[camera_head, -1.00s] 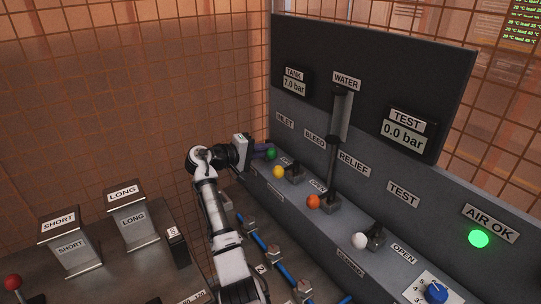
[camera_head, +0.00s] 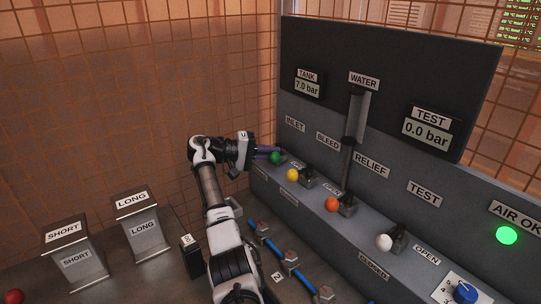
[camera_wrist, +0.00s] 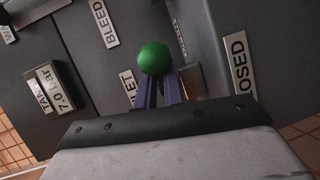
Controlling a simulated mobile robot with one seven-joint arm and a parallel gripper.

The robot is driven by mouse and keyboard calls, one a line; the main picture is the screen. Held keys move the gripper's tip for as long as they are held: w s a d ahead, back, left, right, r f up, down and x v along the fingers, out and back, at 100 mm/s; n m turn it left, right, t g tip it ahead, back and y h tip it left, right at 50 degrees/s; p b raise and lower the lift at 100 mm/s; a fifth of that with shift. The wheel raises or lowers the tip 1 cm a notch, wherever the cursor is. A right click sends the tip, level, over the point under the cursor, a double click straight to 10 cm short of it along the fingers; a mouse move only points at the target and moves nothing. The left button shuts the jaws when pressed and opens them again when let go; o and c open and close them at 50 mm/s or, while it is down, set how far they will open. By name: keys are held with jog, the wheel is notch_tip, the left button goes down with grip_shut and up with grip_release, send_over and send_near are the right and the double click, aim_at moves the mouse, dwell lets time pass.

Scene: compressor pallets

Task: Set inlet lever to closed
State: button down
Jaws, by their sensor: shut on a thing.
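The inlet lever's green ball knob (camera_head: 275,158) is at the left end of the console ledge, below the INLET label (camera_head: 295,124). My gripper (camera_head: 266,153) reaches it from the left. In the wrist view the green knob (camera_wrist: 154,57) sits just beyond the tips of my two purple fingers (camera_wrist: 160,90), which are shut on the lever just below the ball. A CLOSED label (camera_wrist: 239,62) stands to the right of the lever there, and a partly hidden INLET label to its left. The lever's stem is mostly hidden by the fingers.
Yellow (camera_head: 292,174), orange (camera_head: 332,204) and white (camera_head: 384,242) knobs follow along the ledge to the right. The TANK display (camera_head: 307,87) reads 7.0 bar and the TEST display (camera_head: 427,133) 0.0 bar. SHORT (camera_head: 75,255) and LONG (camera_head: 141,228) bins stand at lower left.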

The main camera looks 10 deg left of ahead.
jog(key=shift+s+d+f+m+g+b, duration=0.1)
jog(key=shift+f+m+g+b, duration=0.45)
jog(key=shift+g, duration=0.25)
jog(key=c, duration=1.5)
grip_release()
jog(key=shift+d+r, duration=0.1)
jog(key=shift+r, duration=0.1)
jog(key=shift+s, duration=0.1)
jog(key=shift+a+r, duration=0.2)
jog(key=shift+a, duration=0.15)
